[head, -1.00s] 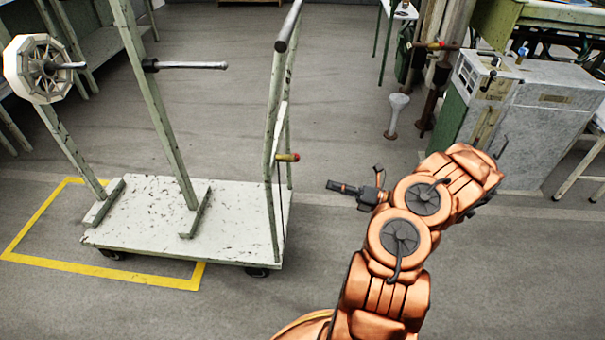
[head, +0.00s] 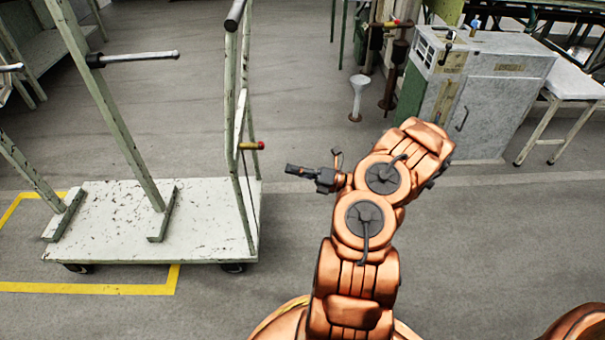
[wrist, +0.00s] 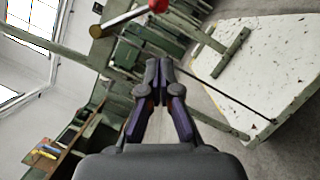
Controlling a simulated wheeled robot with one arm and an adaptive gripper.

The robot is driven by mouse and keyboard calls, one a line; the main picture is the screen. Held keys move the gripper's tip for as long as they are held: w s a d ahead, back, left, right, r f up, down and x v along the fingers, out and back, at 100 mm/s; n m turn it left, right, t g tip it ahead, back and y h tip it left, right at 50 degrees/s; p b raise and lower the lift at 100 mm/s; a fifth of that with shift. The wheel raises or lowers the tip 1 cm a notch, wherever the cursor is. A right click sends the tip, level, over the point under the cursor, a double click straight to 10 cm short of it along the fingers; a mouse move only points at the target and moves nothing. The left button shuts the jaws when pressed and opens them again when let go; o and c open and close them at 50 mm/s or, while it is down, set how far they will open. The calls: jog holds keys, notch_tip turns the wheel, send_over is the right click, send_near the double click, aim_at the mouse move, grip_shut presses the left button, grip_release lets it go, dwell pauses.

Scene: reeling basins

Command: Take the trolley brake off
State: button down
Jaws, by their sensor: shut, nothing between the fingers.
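The trolley (head: 110,235) stands at the left in the head view, a worn white deck on dark castors with pale green uprights. In the wrist view the lever (wrist: 130,18) shows a red knob, just above and left of the fingertips. My gripper (head: 288,169) is shut and empty, to the right of the lever and a little lower in the head view, apart from it. It also shows in the wrist view (wrist: 157,68).
A yellow floor outline (head: 90,288) runs around the trolley's base. A grey cabinet (head: 480,95) and a white stand (head: 357,98) are at the back right.

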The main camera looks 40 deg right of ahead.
jog(key=w+a+r+b, duration=0.2)
jog(key=w, duration=0.5)
jog(key=shift+w+r+b, duration=0.3)
jog(key=shift+b, duration=0.1)
